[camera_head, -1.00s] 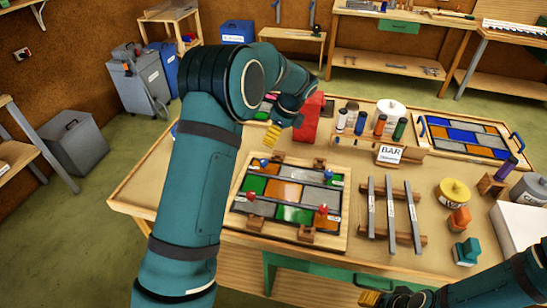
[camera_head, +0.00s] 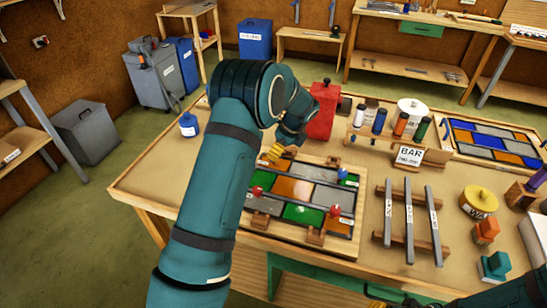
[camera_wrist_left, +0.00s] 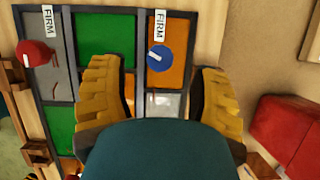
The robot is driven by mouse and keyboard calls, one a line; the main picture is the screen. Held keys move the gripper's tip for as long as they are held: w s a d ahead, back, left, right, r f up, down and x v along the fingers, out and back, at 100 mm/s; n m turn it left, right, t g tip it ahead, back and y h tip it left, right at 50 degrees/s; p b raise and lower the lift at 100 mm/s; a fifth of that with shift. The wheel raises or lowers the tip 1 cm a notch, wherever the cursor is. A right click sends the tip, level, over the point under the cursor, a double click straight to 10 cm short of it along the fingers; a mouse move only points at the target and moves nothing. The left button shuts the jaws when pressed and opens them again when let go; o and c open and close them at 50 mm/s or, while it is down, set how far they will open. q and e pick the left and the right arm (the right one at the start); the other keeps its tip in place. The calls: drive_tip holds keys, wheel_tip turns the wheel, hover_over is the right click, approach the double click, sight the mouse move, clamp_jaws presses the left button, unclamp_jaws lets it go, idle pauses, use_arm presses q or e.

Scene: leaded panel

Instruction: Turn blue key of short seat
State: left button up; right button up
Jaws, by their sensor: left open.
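The leaded panel (camera_head: 300,190) lies in a wooden frame on the table, with two grey bars across it. Red keys (camera_head: 256,191) stand on the near bar and a blue key (camera_head: 342,173) at the far bar's right end. My left gripper (camera_head: 275,153) is over the far bar's left end and hides what is there. In the left wrist view its open yellow fingers (camera_wrist_left: 157,72) lie either side of a blue key (camera_wrist_left: 159,58), with no visible contact. A red key (camera_wrist_left: 36,54) is further left. My right gripper is barely in view at the bottom edge.
A rack of bottles (camera_head: 400,125) and a BAR sign (camera_head: 410,156) are to the right. Loose grey bars (camera_head: 409,220) rest on wooden supports right of the panel. The table's left part is fairly clear.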

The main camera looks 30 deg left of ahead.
use_arm(q)
drive_tip(key=shift+x, duration=2.1)
clamp_jaws()
